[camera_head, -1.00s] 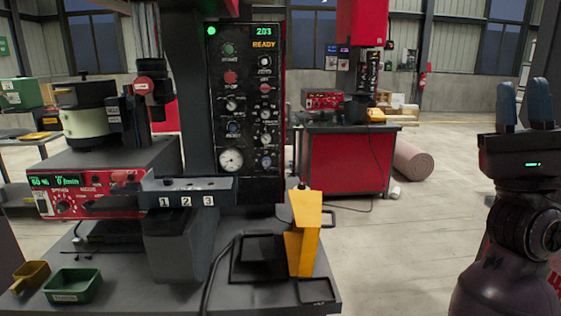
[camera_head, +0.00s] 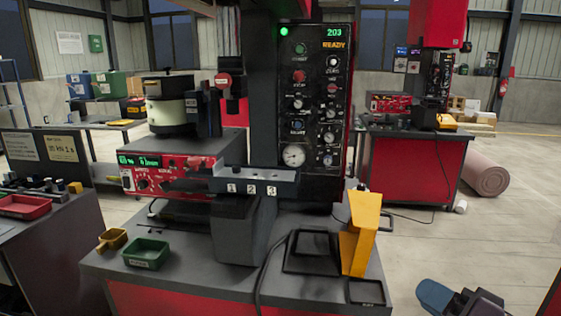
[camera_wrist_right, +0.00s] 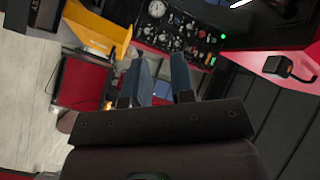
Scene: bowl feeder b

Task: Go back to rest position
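My right gripper (camera_head: 458,294) is low at the lower right of the head view, to the right of the machine bench. Its two blue-grey fingers are apart with nothing visible between them. In the right wrist view, the fingers (camera_wrist_right: 162,62) also show a gap, and the view is tilted. My left gripper is in neither view. The feeder machine's control panel (camera_head: 314,107) reads READY. A yellow holder (camera_head: 361,233) stands at the bench's right side, apart from my right gripper.
The machine bench (camera_head: 200,277) carries a green tray (camera_head: 146,253) and a small yellow scoop (camera_head: 112,240). A side table with a red tray (camera_head: 26,205) stands left. A red cabinet (camera_head: 409,172) and a rolled mat (camera_head: 487,174) are behind. Open floor lies right.

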